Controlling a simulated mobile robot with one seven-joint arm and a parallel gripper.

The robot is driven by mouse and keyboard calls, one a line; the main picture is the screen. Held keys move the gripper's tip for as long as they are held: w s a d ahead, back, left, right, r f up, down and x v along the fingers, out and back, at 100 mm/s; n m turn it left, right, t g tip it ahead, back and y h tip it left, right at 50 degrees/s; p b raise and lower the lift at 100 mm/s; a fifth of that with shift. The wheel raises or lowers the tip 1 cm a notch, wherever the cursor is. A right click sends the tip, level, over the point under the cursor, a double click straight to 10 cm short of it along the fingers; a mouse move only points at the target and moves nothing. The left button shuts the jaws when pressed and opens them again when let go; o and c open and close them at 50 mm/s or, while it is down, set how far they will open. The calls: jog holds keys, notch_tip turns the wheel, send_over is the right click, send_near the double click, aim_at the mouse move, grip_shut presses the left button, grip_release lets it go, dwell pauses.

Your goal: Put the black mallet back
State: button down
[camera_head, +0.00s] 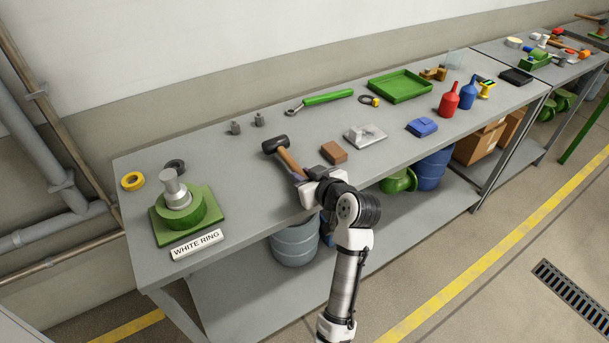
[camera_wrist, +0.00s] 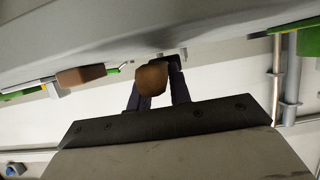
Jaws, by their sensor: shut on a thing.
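The black mallet has a black head (camera_head: 275,144) and a brown wooden handle (camera_head: 289,161). It is near the middle of the grey bench, with its head toward the wall. My gripper (camera_head: 303,181) is shut on the handle near its end, by the front edge of the bench. In the wrist view the round handle end (camera_wrist: 151,78) shows between my two dark fingers (camera_wrist: 158,95). Whether the mallet touches the bench top or is slightly above it, I cannot tell.
A brown block (camera_head: 334,152) and a grey plate with a handle (camera_head: 366,136) lie right of the mallet. Two small grey pieces (camera_head: 258,119) stand behind. A green stand (camera_head: 205,217) with a "WHITE RING" label (camera_head: 197,245) is left. Bench between is clear.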

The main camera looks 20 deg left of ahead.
jog(key=shift+f+b, duration=0.45)
jog(key=shift+f, duration=0.2)
jog(key=c, duration=0.7)
grip_release()
jog(key=shift+f, duration=0.1)
jog(key=shift+d, duration=0.1)
jog(key=shift+b+v, duration=0.5)
jog(key=shift+v, duration=2.45)
